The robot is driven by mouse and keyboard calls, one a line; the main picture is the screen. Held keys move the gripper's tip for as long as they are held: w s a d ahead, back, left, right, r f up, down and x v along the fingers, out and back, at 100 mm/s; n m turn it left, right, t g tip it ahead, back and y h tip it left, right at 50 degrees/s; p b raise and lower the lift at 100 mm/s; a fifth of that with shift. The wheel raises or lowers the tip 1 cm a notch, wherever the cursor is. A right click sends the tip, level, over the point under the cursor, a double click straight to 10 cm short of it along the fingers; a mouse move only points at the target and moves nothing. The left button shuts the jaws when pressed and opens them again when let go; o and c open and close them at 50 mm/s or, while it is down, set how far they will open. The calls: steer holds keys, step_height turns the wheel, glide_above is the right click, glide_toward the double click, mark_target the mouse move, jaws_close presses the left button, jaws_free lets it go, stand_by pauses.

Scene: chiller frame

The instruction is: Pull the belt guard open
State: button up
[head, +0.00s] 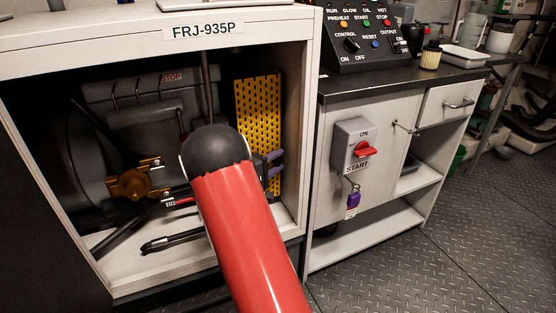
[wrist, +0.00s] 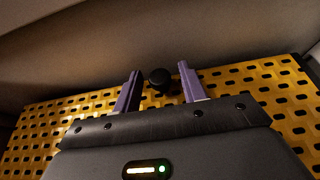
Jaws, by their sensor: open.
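The belt guard (head: 258,105) is a yellow perforated panel standing at the right side inside the chiller frame. It fills much of the wrist view (wrist: 265,95) as a yellow slotted sheet. A round black knob (wrist: 159,78) shows between the fingertips of my gripper (wrist: 159,82). My gripper has purple fingers, which are apart on either side of the knob. I cannot tell whether either finger touches it. In the head view my gripper (head: 273,165) is partly hidden behind my red arm, in front of the guard's lower part.
The white frame's right post (head: 305,120) stands close to the right of the guard. An orange valve (head: 132,184) and dark machinery lie to the left. A grey switch box (head: 354,145) with a red handle and a purple padlock (head: 353,199) is on the cabinet at right.

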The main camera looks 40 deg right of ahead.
steer(key=shift+d, duration=0.5)
steer(key=shift+c, duration=0.4)
jaws_close()
steer(key=shift+a+f, duration=0.1)
